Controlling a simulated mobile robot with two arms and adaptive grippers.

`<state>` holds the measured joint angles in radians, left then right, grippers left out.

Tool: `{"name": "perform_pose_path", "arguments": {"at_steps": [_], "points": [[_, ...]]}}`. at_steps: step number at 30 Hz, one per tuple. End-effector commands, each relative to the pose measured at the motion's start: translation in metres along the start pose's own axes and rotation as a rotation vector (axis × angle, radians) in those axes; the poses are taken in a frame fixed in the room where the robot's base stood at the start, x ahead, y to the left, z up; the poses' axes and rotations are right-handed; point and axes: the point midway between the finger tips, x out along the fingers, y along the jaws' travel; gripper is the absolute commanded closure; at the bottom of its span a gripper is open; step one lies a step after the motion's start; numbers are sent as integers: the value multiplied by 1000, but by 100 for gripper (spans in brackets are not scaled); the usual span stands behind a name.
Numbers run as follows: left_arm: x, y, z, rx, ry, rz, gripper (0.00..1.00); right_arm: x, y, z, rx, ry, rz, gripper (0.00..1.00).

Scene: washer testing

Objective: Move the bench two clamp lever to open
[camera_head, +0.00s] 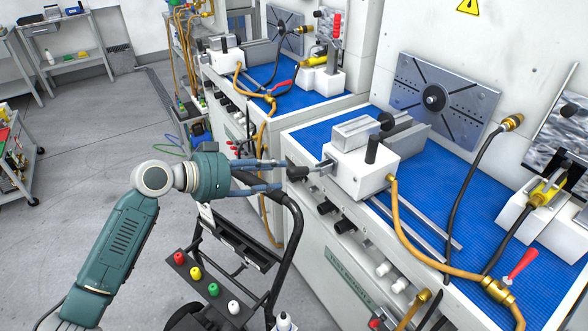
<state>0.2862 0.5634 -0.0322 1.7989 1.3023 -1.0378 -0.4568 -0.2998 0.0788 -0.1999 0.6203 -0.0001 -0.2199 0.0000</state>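My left gripper (284,175) reaches in from the left, at the front edge of the nearer bench (335,250). Its two thin fingers are apart, with no object clearly held between them. A dark knob (298,173) on a short metal rod sits right at the fingertips; I cannot tell whether they touch. The rod runs into a white clamp block (358,168) on the blue bench top. No label shows which bench is bench two. My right gripper is not in view.
A red-handled brass valve (522,263) and hoses lie at the bench's right. A similar bench (330,103) stands behind. A dark cart (240,245) with coloured knobs stands below my gripper. The grey floor (105,130) at left is largely clear.

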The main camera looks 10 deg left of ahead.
Motion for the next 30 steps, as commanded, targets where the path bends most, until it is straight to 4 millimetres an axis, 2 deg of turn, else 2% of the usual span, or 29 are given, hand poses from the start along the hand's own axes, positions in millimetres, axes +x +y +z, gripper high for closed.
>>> {"name": "perform_pose_path", "arguments": {"at_steps": [3,10,15,23,24,30], "points": [[24,1,-4,-2,3,2,61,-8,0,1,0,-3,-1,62],[60,0,-1,-4,1,-1,61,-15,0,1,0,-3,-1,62],[72,0,0,-1,-1,-2,61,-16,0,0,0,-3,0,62],[74,0,1,0,-1,-2,61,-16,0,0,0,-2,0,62],[74,0,1,0,-1,-2,63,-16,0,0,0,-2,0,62],[74,0,1,0,-1,-2,100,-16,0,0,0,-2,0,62]]}}
